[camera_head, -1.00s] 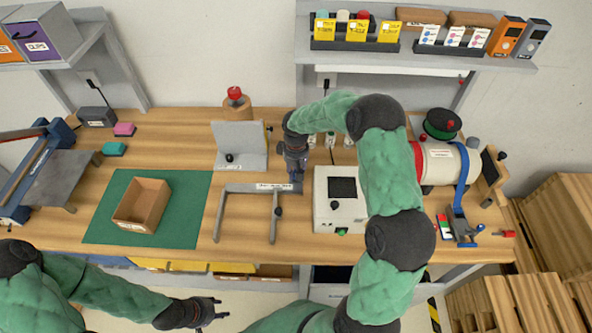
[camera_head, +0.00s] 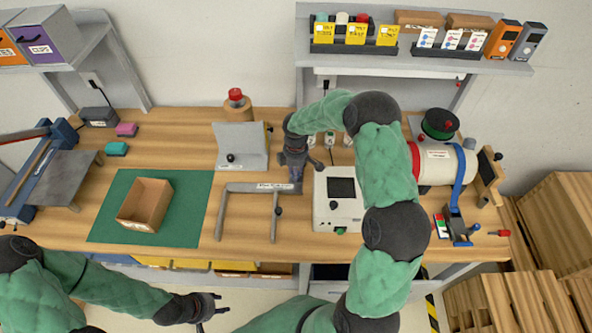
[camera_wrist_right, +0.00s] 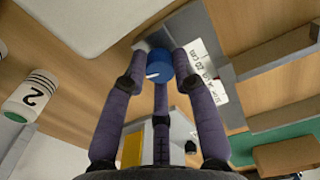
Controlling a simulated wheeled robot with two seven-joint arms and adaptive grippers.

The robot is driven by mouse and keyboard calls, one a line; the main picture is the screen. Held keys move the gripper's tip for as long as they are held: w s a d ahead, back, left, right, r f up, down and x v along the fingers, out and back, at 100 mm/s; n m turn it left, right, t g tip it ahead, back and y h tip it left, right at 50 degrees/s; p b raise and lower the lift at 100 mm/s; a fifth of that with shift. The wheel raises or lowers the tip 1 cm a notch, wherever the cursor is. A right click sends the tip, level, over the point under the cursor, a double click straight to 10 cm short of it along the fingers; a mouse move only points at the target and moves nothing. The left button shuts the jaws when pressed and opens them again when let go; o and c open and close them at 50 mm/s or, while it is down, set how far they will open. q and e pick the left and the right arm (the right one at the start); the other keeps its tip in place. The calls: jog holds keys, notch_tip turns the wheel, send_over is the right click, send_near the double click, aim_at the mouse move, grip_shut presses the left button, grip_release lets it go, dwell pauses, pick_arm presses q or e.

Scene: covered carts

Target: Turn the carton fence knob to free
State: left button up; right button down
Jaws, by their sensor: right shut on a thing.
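The grey carton fence (camera_head: 235,189) lies on the bench right of the green mat, with a white label along its back bar. In the right wrist view the label (camera_wrist_right: 207,68) shows "20 cm" in part. A round blue knob (camera_wrist_right: 159,66) with a white mark sits beside the label on the fence's end. My right gripper (camera_head: 297,186) is over that end; in the wrist view its fingers (camera_wrist_right: 160,74) are closed around the knob. The head view hides the knob. My left gripper (camera_head: 221,303) is off the bench's front edge, empty, with fingers apart.
An open cardboard carton (camera_head: 146,205) stands on the green mat (camera_head: 105,222). A white device (camera_head: 334,207) with a dark screen is close right of the fence. A grey angled plate (camera_head: 239,144) stands behind it. A white cylinder marked 2 (camera_wrist_right: 33,96) shows in the wrist view.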

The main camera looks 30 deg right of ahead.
jog(key=shift+w+n, duration=0.1)
jog(key=shift+n, duration=0.5)
jog(key=c, duration=1)
grip_release()
jog(key=shift+a, duration=0.1)
notch_tip(320, 180, up, 12)
jog(key=shift+r, duration=0.1)
